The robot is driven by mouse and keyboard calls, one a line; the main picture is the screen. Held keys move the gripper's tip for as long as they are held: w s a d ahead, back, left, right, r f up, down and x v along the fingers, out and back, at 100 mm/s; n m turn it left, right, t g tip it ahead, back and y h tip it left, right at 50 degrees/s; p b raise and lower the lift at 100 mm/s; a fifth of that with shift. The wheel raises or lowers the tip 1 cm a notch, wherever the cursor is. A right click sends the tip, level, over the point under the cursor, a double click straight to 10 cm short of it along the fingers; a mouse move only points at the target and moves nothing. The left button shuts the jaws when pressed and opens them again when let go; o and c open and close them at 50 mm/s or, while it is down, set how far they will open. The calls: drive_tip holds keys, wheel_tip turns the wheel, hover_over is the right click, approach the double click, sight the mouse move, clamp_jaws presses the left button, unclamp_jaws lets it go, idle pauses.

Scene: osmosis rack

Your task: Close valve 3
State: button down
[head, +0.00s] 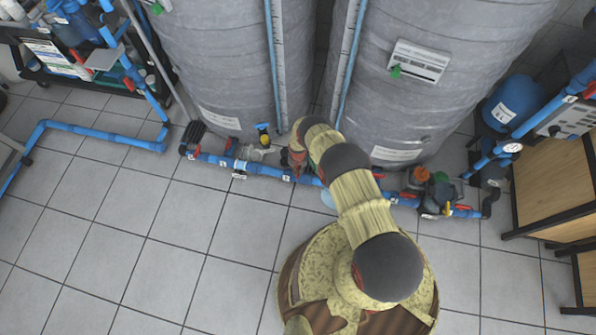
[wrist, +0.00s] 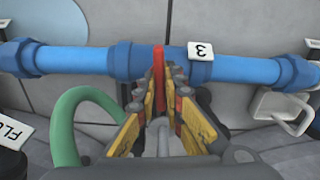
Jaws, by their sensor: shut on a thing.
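In the wrist view, the red lever (wrist: 158,66) of a valve stands upright in the picture, across the horizontal blue pipe (wrist: 240,68). A white tag (wrist: 200,50) marked 3 sits on the pipe just right of the lever. My gripper (wrist: 160,95), with yellow and dark fingers, is shut on the lever, one finger on each side. The fingers hide the lever's lower part. In the head view, my arm reaches down to the pipe (head: 265,171) at the tanks' foot. The arm covers the valve and most of my gripper there.
A green hose (wrist: 66,125) curves close to the left finger. A grey bracket (wrist: 285,108) hangs at the right. Two big grey tanks (head: 215,60) stand behind the pipe. More red-handled valves (head: 462,197) lie to the right. The tiled floor (head: 130,230) in front is clear.

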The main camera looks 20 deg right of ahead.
drive_tip(key=shift+m, duration=0.5)
drive_tip(key=shift+s, duration=0.1)
drive_tip(key=c, duration=1.9)
unclamp_jaws()
drive_tip(key=shift+w+r, duration=0.2)
drive_tip(key=shift+r, duration=0.55)
wheel_tip(320, 180, up, 10)
drive_tip(key=shift+r, duration=0.2)
drive_tip(key=shift+s, duration=0.1)
